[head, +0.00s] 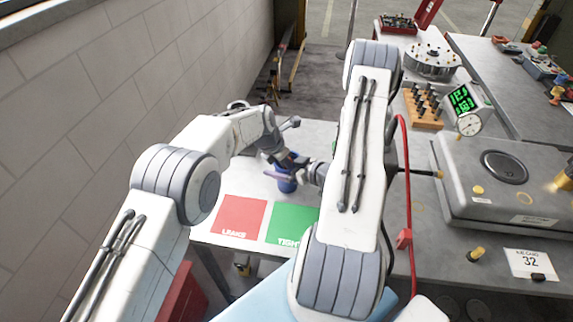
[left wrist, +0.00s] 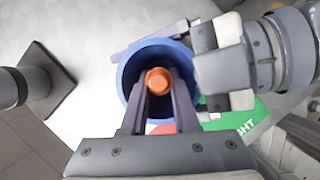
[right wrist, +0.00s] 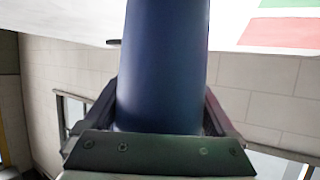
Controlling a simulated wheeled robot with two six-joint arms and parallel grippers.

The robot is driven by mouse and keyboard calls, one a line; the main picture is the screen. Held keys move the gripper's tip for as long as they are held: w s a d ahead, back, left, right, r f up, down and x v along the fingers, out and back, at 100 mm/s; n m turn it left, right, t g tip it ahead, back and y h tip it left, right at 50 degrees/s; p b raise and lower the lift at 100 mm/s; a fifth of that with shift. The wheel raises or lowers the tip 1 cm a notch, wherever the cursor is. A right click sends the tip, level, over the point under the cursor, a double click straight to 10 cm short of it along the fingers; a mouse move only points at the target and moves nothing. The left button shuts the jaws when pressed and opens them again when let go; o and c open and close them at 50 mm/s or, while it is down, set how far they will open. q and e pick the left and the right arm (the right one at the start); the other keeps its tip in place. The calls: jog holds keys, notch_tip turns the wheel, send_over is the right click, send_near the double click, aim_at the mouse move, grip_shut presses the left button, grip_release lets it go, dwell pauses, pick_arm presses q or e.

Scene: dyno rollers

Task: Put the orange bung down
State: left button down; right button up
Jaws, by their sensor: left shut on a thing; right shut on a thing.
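The orange bung (left wrist: 158,80) shows in the left wrist view between the fingertips of my left gripper (left wrist: 160,88), which is shut on it. It lies in line with the open mouth of a blue cylinder (left wrist: 128,70); how deep it sits I cannot tell. My right gripper (right wrist: 163,100) is shut around the side of the blue cylinder (right wrist: 165,50). In the head view the cylinder (head: 287,184) is upright at the white table, partly behind both grippers. The bung is hidden there.
A red LEAKS patch (head: 240,217) and a green TIGHT patch (head: 292,224) lie on the white table (head: 232,185), just in front of the cylinder. A grey machine (head: 460,185), a wooden rack (head: 424,108) and a gauge (head: 468,124) stand to the right. A wall is left.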

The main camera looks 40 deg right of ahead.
pick_arm(q)
jog(key=shift+f, duration=0.3)
jog(key=shift+f, duration=0.25)
jog(key=c, duration=0.9)
grip_release()
jog(key=shift+c, duration=0.2)
jog(key=shift+r, duration=0.55)
jog(key=v, duration=1.2)
jog(key=shift+a+r, duration=0.1)
